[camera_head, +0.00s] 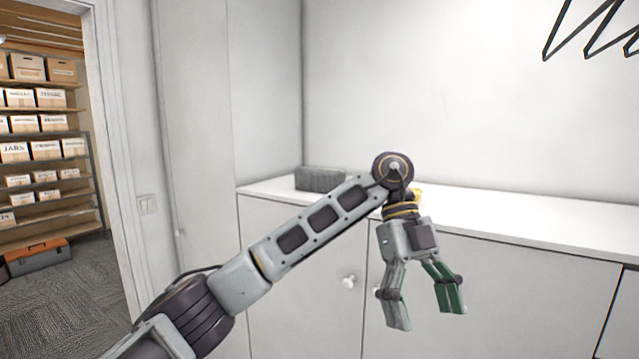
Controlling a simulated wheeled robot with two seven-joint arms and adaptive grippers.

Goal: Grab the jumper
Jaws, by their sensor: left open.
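My left gripper (427,308) hangs pointing down in front of the white cabinet doors, with its two fingers spread apart and nothing between them. I cannot make out a jumper for certain. A dark grey block-shaped item (320,179) sits on the white counter, left of my left wrist and well above the fingertips in the picture; I cannot tell if it is cloth. A small yellow item (417,193) on the counter is mostly hidden behind my left wrist. My right gripper is not in view.
The white counter (530,215) is clear to the right. A cabinet knob (348,282) is left of the gripper. Black hangers (590,30) show at the top right. Through a doorway at left are shelves of boxes (45,150) and a toolbox (38,256).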

